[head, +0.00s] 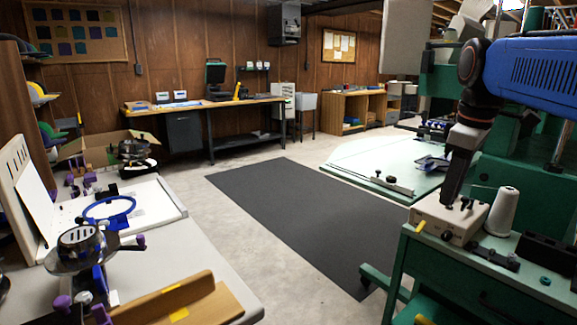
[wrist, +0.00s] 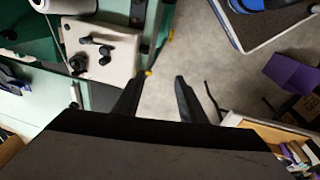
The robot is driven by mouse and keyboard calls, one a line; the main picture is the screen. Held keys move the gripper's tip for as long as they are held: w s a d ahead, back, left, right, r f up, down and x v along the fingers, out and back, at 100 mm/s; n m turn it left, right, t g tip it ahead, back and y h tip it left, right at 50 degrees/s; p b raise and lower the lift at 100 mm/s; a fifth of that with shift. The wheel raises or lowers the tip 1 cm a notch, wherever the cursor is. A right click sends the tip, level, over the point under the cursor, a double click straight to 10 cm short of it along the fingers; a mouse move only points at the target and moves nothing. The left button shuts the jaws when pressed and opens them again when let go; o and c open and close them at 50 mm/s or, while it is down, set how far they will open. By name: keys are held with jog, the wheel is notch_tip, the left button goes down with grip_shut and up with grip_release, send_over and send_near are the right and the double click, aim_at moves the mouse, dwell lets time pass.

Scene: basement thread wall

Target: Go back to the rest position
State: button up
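My gripper (head: 449,200) hangs from my blue arm at the right of the head view, pointing down in front of or above a beige box (head: 432,220); the exact gap cannot be told. In the wrist view my gripper (wrist: 162,76) has its two black fingers apart, with only bare floor showing between them. It holds nothing. The beige box with black knobs (wrist: 98,50) lies to the left of the fingers there.
A white thread cone (head: 502,211) stands beside the box on a green bench (head: 470,258). A grey table (head: 215,260) with hoops and a pan-like device is at left. A dark mat (head: 300,205) and open floor lie between. A workbench (head: 205,104) stands at the back wall.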

jog(key=s+a+f+m+t, duration=0.1)
jog(key=s+a+f+m, duration=0.2)
jog(key=s+f, duration=0.6)
jog(key=s+a+f+m+t, duration=0.1)
jog(key=s+a+f+m, duration=0.2)
jog(key=f, duration=1.1)
jog(key=s+m, duration=0.2)
jog(key=s, duration=0.3)
jog(key=shift+s+a+t, duration=0.3)
jog(key=shift+s+t, duration=0.1)
jog(key=shift+r, duration=0.1)
